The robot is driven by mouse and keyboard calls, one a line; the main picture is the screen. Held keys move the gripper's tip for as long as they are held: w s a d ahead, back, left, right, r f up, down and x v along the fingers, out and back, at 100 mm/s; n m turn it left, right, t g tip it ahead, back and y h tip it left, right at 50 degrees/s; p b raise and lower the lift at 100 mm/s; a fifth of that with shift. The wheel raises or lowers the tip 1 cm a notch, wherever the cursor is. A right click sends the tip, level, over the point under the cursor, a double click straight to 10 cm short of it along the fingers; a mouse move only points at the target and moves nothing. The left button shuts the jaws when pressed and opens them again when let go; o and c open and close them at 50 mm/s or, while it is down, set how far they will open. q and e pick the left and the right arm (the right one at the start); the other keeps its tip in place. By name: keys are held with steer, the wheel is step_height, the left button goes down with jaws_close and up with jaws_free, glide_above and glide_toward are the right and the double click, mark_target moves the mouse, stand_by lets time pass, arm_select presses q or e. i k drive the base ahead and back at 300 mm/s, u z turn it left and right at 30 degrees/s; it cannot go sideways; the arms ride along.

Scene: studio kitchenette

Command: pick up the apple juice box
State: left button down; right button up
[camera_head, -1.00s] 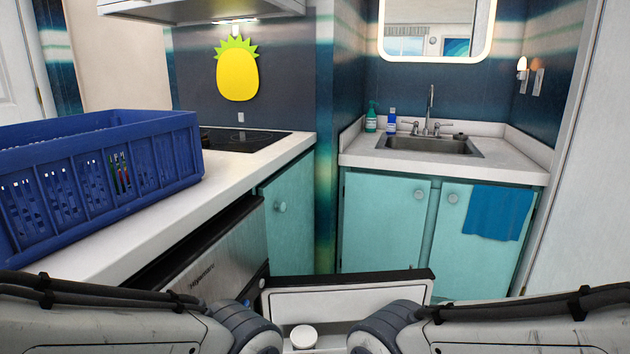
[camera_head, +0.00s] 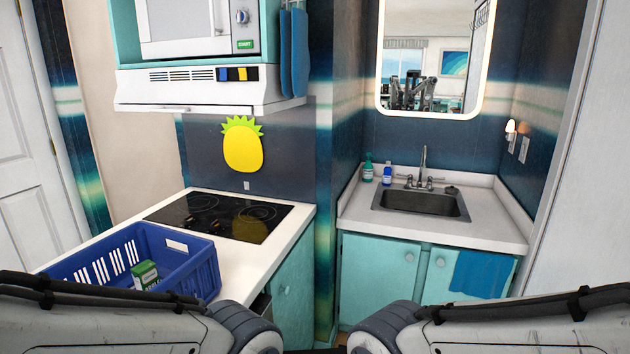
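A small green and white carton (camera_head: 145,274) stands inside the blue basket (camera_head: 207,270) on the left counter. The lower part of the basket is hidden by my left arm. Both of my arms cross the bottom of the view, below and in front of the counters. Neither gripper shows in the view.
The white counter (camera_head: 245,277) holds a black cooktop (camera_head: 222,216), with a microwave (camera_head: 190,28) and hood above. A sink (camera_head: 420,203) with two bottles beside it is at the right, over teal cabinets (camera_head: 381,268) with a blue towel (camera_head: 482,273).

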mark_target(144, 274)
steer(key=u, duration=0.9)
